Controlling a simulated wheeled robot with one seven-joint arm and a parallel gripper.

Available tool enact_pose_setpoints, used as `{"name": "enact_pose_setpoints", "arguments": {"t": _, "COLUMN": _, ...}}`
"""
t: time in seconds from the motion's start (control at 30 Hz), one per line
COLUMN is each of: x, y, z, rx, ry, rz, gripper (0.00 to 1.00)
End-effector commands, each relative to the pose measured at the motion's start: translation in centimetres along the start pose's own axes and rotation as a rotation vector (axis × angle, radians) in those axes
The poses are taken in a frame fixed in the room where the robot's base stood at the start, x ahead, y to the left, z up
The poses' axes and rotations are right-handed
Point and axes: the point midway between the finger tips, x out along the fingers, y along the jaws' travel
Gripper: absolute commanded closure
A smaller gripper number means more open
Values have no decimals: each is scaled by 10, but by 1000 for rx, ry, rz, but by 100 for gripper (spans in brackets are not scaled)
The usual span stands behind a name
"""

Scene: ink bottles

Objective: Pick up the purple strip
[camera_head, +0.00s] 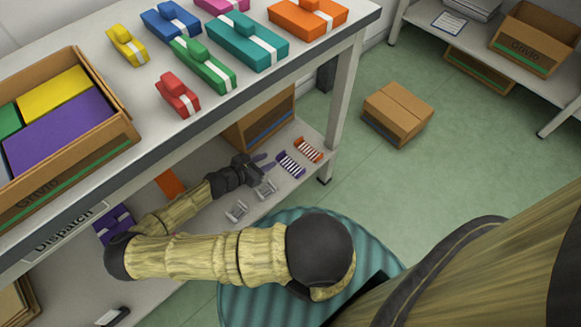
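A purple strip with white stripes (291,164) lies on the lower shelf near its right end, beside an orange strip with white stripes (308,149). My gripper (264,162) is just left of the purple strip, low over the shelf. Its two slim purplish fingers appear spread apart and point toward the strip, with a small gap between them and it. I see nothing held between them, though they are small in this view.
The tabletop (225,105) overhangs, with a table leg (342,110) at right. A purple box (114,224) sits at left.

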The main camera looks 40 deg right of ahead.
Motion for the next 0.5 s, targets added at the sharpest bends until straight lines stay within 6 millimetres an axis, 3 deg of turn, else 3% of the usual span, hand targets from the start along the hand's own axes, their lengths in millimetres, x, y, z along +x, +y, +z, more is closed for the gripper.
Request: {"name": "enact_pose_setpoints", "arguments": {"t": 0.5, "x": 14, "y": 1, "z": -3, "rx": 0, "ry": 0, "rz": 0, "gripper": 68}}
